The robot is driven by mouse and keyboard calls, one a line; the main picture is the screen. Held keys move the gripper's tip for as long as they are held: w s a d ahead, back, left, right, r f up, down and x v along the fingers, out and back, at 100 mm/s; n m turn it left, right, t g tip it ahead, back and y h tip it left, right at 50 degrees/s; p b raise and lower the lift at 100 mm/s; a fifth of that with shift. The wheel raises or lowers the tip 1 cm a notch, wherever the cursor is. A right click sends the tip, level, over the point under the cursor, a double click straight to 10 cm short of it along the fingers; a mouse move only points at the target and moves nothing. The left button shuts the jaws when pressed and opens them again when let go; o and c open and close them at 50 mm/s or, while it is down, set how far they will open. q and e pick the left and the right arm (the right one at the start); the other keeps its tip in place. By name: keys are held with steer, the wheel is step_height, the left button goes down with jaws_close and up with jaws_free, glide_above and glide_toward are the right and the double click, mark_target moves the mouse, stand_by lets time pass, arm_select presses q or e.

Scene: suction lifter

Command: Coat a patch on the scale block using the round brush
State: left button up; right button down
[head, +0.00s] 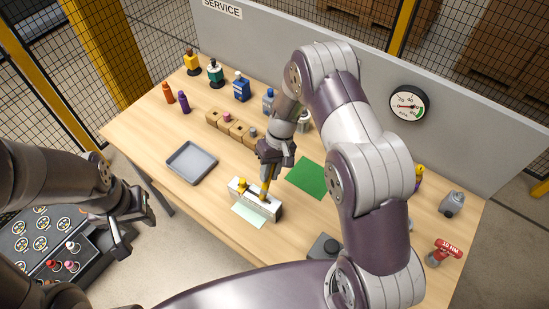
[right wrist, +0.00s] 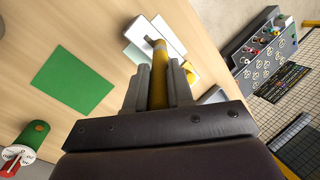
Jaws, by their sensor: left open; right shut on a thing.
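My right gripper (head: 273,158) is shut on the yellow handle of the round brush (head: 266,183), which points down. In the right wrist view the brush handle (right wrist: 159,78) stands between the two fingers. The brush's lower end is at the white block (head: 264,210), which looks like the scale block. I cannot tell whether the bristles touch it. A yellow knob (head: 241,185) shows at the block's left end. A pale green sheet (head: 248,216) lies at the block's near side. My left gripper (head: 137,226) is open and empty, off the table's left front edge.
A grey tray (head: 192,163) lies left of the block, a green mat (head: 313,177) to its right. A wooden rack (head: 232,128) and several bottles (head: 242,87) stand behind. A dark box (head: 323,247) is near the front edge. A gauge (head: 409,104) hangs on the panel.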

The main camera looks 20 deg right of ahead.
steer(key=shift+w+a+r, duration=0.15)
steer(key=shift+r, duration=0.25)
steer(key=shift+w+a+r, duration=0.1)
steer(key=shift+r, duration=0.3)
step_height(320, 180, up, 4)
steer(key=p, duration=0.3)
steer(key=shift+s, duration=0.15)
steer(key=shift+r, duration=0.3)
steer(key=shift+r+p, duration=0.2)
steer(key=shift+p, duration=0.15)
steer(key=shift+w+a+r, duration=0.1)
steer(key=shift+w+a, duration=0.1)
steer(key=shift+a, duration=0.05)
arm_select(q)
steer(key=r, duration=0.4)
steer(key=shift+a, duration=0.35)
steer(key=shift+d, duration=0.15)
arm_select(e)
steer(key=shift+s+d, duration=0.1)
steer(key=shift+d, duration=0.05)
